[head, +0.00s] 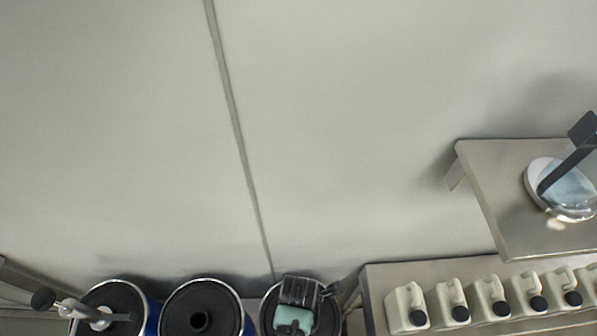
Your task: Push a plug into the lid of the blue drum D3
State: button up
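Two blue drums stand at the bottom left, cut off by the lower edge of the head view. The left drum (100,296) carries a grey and white fitting with a dark knob on its dark lid. The middle drum (192,294) has a dark lid with a round, dark opening or raised ring near its centre. No D3 label is readable, so I cannot tell which drum is D3. I see no plug that I can make out.
Several white canisters (406,307) with black caps line a steel bench (376,285). A higher shelf (490,185) holds a round glass-like vessel (570,193). The wall behind is bare.

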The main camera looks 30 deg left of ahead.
jog(key=shift+f, duration=0.2)
jog(key=o, duration=1.4)
notch_tip(320, 180, up, 13)
jog(key=shift+s, duration=0.1)
